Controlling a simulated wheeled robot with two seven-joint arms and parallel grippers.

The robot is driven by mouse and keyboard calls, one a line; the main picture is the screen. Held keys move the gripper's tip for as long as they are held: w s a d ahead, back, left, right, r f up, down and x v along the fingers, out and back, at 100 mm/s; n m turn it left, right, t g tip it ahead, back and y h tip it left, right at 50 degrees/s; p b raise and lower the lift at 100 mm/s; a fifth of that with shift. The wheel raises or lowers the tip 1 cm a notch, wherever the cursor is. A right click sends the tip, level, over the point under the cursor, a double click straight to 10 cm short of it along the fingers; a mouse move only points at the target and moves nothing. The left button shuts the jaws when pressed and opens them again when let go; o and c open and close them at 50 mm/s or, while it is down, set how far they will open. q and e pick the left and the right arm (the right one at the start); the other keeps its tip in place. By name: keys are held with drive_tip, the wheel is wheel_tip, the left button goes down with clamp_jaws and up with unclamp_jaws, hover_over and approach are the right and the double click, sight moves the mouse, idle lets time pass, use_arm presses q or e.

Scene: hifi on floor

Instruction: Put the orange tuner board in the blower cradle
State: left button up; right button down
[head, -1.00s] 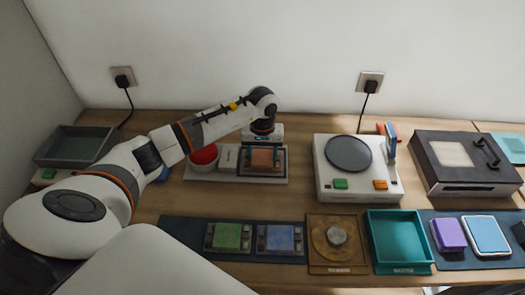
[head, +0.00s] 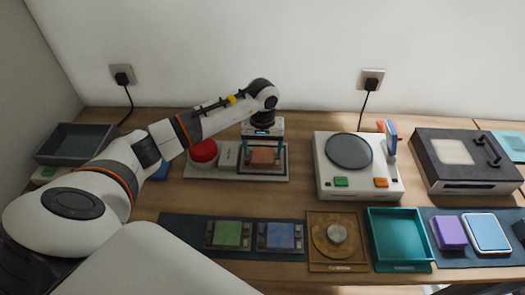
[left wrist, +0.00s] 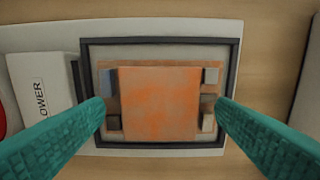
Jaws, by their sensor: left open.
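The orange tuner board (head: 264,157) lies flat inside the dark-rimmed square frame of the blower cradle (head: 241,168), on the right part of the white blower unit. In the left wrist view the orange board (left wrist: 158,104) sits within the dark frame (left wrist: 160,41), with small grey and dark parts at its sides. My left gripper (head: 262,149) is over the board, its teal fingers spread. In the left wrist view the left gripper (left wrist: 160,110) shows one finger on each side of the board, open. My right gripper is out of view.
The blower has a red dome (head: 203,151) at its left. A white turntable unit (head: 358,185) stands to the right. Green (head: 228,234) and blue boards (head: 280,236) lie on a dark mat in front, beside a brown fixture (head: 337,261) and an empty teal tray (head: 398,240).

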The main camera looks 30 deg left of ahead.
sight(263, 155)
use_arm(q)
wheel_tip(263, 155, up, 11)
drive_tip(key=b, duration=0.2)
drive_tip(key=shift+f, duration=0.2)
